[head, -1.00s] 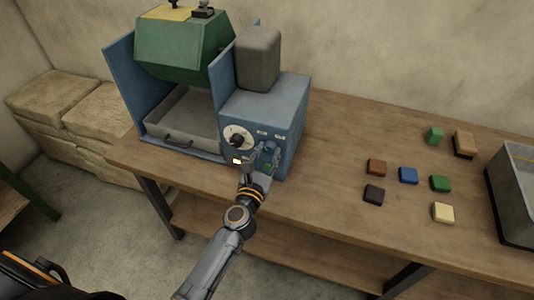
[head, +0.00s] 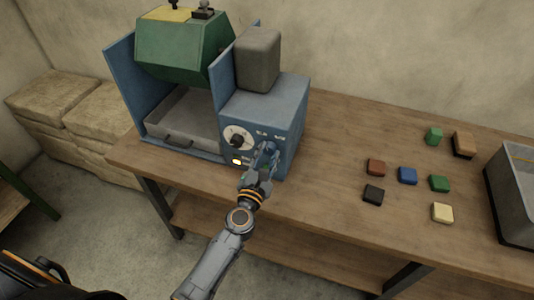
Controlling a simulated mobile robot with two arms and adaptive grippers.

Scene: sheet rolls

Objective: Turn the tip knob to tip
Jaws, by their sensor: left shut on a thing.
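A blue machine (head: 292,105) stands on the wooden bench, with a green drum (head: 180,45) between its blue side plates. Its front panel has a white dial with a black knob (head: 237,140), a lit yellow indicator (head: 237,162) and small white labels. My left gripper (head: 267,152) is at the right part of this panel, to the right of the dial. It is shut on a small control there, which I take as the tip knob. The gripper hides that knob, so its setting cannot be read. My right gripper is not in view.
A grey tray (head: 178,142) with a handle lies under the drum. Several coloured blocks (head: 408,175) lie on the bench to the right, beside a grey bin (head: 514,200) at the edge. The bench between machine and blocks is clear.

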